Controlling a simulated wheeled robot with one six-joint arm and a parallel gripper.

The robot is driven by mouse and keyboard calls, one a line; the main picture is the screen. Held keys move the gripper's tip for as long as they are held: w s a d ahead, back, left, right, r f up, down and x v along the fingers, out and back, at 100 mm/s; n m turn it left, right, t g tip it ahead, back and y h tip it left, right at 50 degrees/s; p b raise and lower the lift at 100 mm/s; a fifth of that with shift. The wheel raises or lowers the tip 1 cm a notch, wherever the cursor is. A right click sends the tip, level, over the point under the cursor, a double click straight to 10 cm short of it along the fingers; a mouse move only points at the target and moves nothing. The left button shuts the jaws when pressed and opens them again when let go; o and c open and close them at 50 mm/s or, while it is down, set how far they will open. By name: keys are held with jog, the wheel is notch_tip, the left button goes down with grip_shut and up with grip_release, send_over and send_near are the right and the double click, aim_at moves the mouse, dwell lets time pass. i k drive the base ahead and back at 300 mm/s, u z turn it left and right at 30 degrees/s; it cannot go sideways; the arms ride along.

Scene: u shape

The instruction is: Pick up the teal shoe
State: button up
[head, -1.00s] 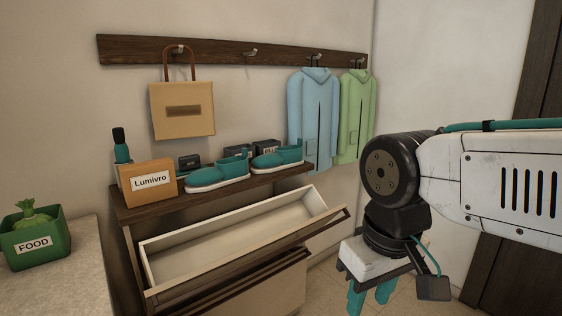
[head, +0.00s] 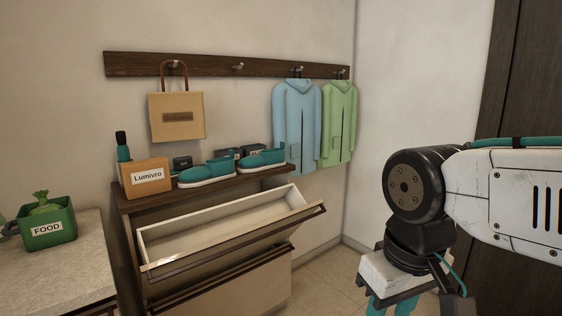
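Two teal shoes with white soles lie on top of the shoe cabinet (head: 262,177). The nearer teal shoe (head: 207,173) is beside the Lumivro box, and the other teal shoe (head: 262,161) is to its right. My gripper (head: 390,306) hangs at the lower right, pointing down, well apart from both shoes. Its two teal fingers show a gap with nothing seen between them. Their tips are cut off by the frame's lower edge.
A tilted-out drawer (head: 230,226) juts from the cabinet below the shoes. The Lumivro box (head: 147,178), small dark boxes (head: 228,153) and a teal bottle (head: 122,147) crowd the top. A bag (head: 177,118) and two jackets (head: 297,125) hang above. A green FOOD bin (head: 47,226) stands left.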

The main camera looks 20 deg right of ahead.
aim_at(272, 158)
jog(key=z, duration=0.6)
jog(key=i, duration=0.75)
jog(key=z, duration=0.55)
jog(key=i, duration=1.5)
jog(key=u, duration=0.95)
jog(key=i, duration=0.5)
jog(key=u, duration=0.45)
